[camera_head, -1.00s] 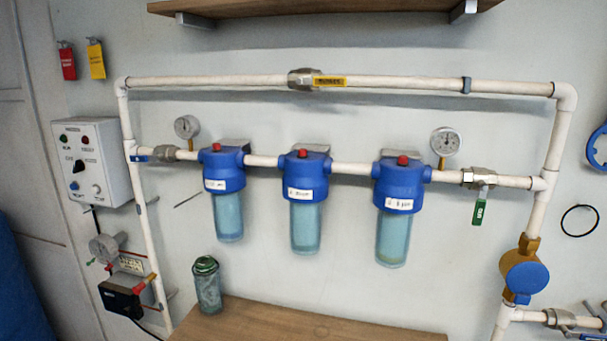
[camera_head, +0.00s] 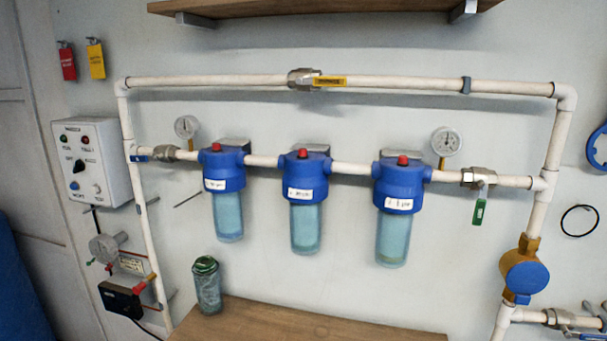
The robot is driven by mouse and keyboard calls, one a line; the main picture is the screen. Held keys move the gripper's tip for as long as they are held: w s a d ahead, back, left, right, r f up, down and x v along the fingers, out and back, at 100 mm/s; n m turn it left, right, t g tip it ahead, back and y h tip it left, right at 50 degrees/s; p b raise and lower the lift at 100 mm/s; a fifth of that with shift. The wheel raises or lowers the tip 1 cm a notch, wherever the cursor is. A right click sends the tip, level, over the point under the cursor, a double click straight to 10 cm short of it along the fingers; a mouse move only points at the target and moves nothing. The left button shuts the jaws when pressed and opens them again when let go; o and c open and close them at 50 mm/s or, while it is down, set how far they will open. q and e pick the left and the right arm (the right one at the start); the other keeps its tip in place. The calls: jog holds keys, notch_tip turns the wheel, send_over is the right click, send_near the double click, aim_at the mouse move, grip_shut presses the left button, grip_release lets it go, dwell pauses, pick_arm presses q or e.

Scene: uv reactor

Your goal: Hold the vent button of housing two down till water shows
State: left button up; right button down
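Three filter housings with blue heads and clear bluish bowls hang in a row on the white pipe. The middle one, housing two (camera_head: 305,200), has a red vent button (camera_head: 302,154) on top and a white label on its front. The left housing (camera_head: 224,190) and the right housing (camera_head: 397,205) have the same red buttons and labels. No water is seen coming out at the middle button. The label print is too small to read surely. Neither of my grippers is in view, and nothing touches the button.
A wooden bench top (camera_head: 300,326) lies below, with a green-lidded jar (camera_head: 207,284) at its left. A shelf (camera_head: 330,8) overhangs above. A bypass pipe with a yellow-handled valve (camera_head: 328,82) runs over the housings. A control box (camera_head: 92,162) is at left, a green-handled valve (camera_head: 479,209) at right.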

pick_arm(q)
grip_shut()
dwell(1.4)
